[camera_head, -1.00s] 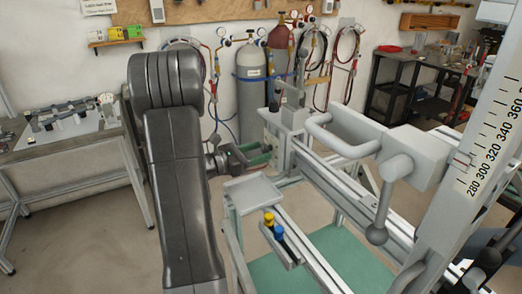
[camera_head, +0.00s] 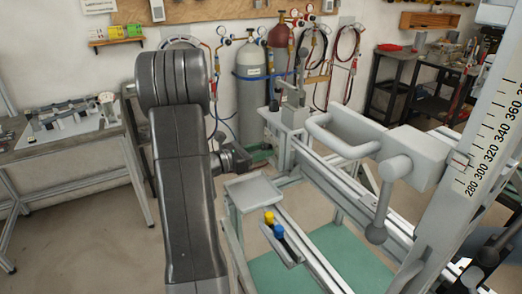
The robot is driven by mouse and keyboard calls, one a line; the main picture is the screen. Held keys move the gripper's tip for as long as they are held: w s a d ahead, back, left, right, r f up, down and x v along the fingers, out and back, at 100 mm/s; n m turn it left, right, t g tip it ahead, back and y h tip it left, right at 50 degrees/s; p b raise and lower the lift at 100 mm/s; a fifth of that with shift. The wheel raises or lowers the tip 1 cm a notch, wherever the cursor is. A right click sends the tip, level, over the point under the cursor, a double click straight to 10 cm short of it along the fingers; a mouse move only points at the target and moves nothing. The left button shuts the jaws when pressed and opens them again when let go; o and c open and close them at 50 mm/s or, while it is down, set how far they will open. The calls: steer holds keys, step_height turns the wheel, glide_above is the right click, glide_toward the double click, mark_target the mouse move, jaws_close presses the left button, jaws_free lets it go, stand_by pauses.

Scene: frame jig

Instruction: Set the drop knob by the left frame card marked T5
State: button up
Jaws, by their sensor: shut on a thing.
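My gripper (camera_head: 252,156) shows small and dark just right of my arm, beside the left end of the frame jig. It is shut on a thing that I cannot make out. A green piece (camera_head: 263,153) shows right at its tip; I cannot tell whether it is held. A grey lever with a dark ball knob (camera_head: 376,234) hangs from the block at the jig's right; I cannot tell whether this is the drop knob. A slanted scale (camera_head: 492,150) reads from 280 upward at the right. No card marked T5 is legible.
A small grey tray (camera_head: 252,191) stands in front of my gripper. A holder with a yellow-topped and a blue-topped piece (camera_head: 275,228) is nearer. The jig's rails (camera_head: 340,185) and a handle (camera_head: 335,140) lie to the right. A workbench (camera_head: 65,150) stands left.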

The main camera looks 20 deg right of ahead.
steer(key=shift+r, duration=0.1)
steer(key=n+p, duration=0.5)
steer(key=n, duration=0.1)
steer(key=shift+r, duration=0.15)
steer(key=n+p, duration=0.3)
steer(key=shift+s, duration=0.1)
steer(key=shift+n+p, duration=1)
steer(key=shift+n, duration=0.3)
steer(key=shift+f, duration=0.2)
steer(key=o, duration=0.9)
steer(key=a, duration=0.4)
steer(key=s+a+b, duration=0.1)
steer(key=a, duration=0.4)
steer(key=s+a+b, duration=0.1)
steer(key=a, duration=0.3)
steer(key=shift+a, duration=0.35)
